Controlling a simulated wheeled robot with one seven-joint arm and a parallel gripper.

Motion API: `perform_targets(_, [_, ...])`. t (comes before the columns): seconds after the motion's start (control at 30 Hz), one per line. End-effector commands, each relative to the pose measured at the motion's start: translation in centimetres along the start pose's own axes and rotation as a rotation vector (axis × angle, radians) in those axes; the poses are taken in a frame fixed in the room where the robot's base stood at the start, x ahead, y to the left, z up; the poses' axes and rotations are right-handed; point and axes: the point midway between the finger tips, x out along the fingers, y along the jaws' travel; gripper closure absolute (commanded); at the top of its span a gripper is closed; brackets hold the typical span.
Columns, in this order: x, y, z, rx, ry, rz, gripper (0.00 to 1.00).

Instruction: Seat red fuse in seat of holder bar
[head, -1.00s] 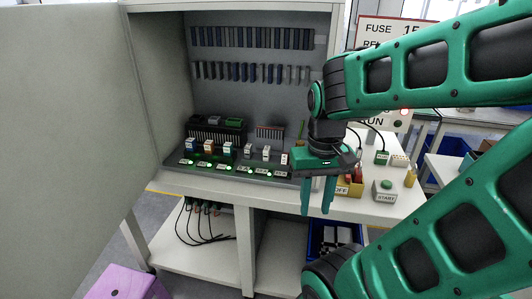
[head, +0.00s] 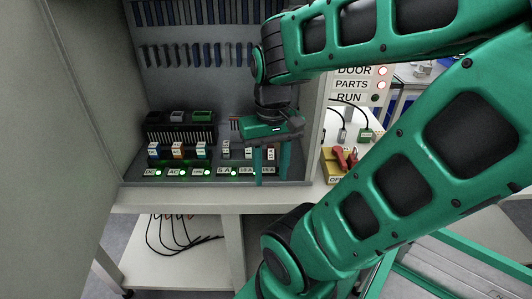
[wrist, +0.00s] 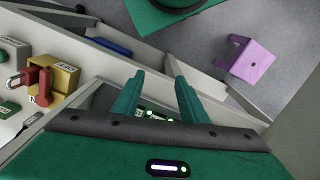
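My gripper (head: 271,178) is pointing down at the right end of the row of small units in the open cabinet. Its two green fingers are apart, and the wrist view shows nothing held between the fingertips (wrist: 159,80). In the head view the fingers partly cover the rightmost white unit (head: 271,153). A row of labelled positions with green lights (head: 183,172) runs along the cabinet floor; I cannot tell which part is the holder bar. I cannot make out a red fuse in either view.
The cabinet's side wall (head: 316,150) stands just right of my gripper. Beyond it, a yellow box with a red switch (head: 340,165) sits on the bench. The open door (head: 50,150) fills the left. A purple stool (wrist: 252,60) stands on the floor.

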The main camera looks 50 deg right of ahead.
Motion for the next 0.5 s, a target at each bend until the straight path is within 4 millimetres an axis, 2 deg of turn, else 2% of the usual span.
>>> perform_targets(0.07, [-0.7,0.3,-0.7,0.021,0.011,-0.006,0.61])
perform_targets(0.17, [-1.5,0.7,-3.4,0.059,0.009,-0.007,0.61])
perform_targets(0.4, [-3.6,3.5,-12.4,0.2,0.012,-0.008,0.61])
perform_targets(0.5, [-4.0,4.9,-15.6,0.248,0.014,-0.006,0.61])
